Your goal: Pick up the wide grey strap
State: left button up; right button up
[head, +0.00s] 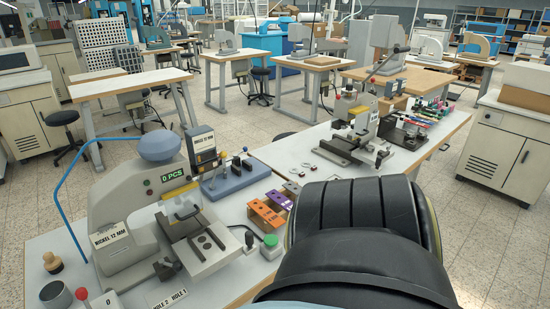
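I cannot make out a wide grey strap in the head view. Neither of my grippers shows. A large black rounded form, which looks like part of my own arm, fills the lower right middle and hides part of the worktable (265,155). On the table stand short orange (266,216) and purple (279,199) labelled pieces in a row. A beige press (135,200) labelled "NICKEL 12 MM" stands at the left.
A blue block with upright handles (236,178) stands behind the orange and purple pieces. A green button (270,241) is near the front edge. A second small press (352,125) and a rack of colourful tools (430,110) stand farther right.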

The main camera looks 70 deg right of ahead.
aim_at(293, 186)
jog(key=z, duration=2.85)
jog(key=i, duration=0.15)
jog(key=u, duration=0.25)
